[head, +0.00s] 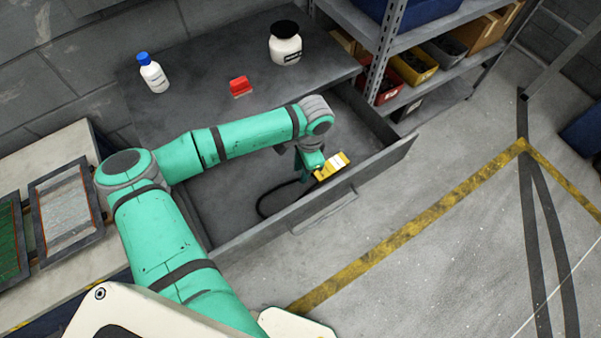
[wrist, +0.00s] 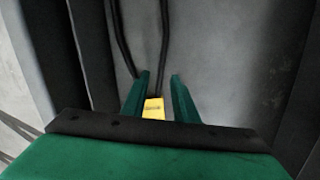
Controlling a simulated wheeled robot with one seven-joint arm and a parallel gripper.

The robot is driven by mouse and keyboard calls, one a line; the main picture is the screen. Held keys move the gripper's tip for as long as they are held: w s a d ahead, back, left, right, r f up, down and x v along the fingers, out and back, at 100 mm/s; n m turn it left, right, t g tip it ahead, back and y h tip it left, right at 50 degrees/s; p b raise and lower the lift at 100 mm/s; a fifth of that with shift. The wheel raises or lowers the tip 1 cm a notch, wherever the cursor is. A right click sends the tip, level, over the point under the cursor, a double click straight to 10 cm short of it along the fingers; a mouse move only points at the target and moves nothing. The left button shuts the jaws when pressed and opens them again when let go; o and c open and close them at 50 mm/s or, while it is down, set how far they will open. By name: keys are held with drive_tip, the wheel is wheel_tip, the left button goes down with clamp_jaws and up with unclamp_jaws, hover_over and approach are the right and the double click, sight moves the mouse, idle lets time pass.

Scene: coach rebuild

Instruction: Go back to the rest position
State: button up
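My gripper (wrist: 160,75) is low inside the open grey drawer (head: 228,213). In the wrist view its two green fingers stand apart. A yellow object (wrist: 153,108) shows between them, with a strip of bare drawer floor beside the right finger. In the head view the yellow object (head: 333,166), with a pale label, lies next to my gripper near the drawer front. A black cable (head: 262,203) loops from it across the drawer floor.
On the worktop (head: 190,98) stand a blue-capped bottle (head: 153,75), a red item (head: 239,86) and a black-lidded jar (head: 285,45). A shelf with bins (head: 413,66) stands at the right. The drawer front (head: 315,210) and sides surround my gripper.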

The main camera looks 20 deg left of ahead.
wheel_tip(320, 180, up, 8)
drive_tip(key=d, duration=0.1)
drive_tip(key=shift+f, duration=0.1)
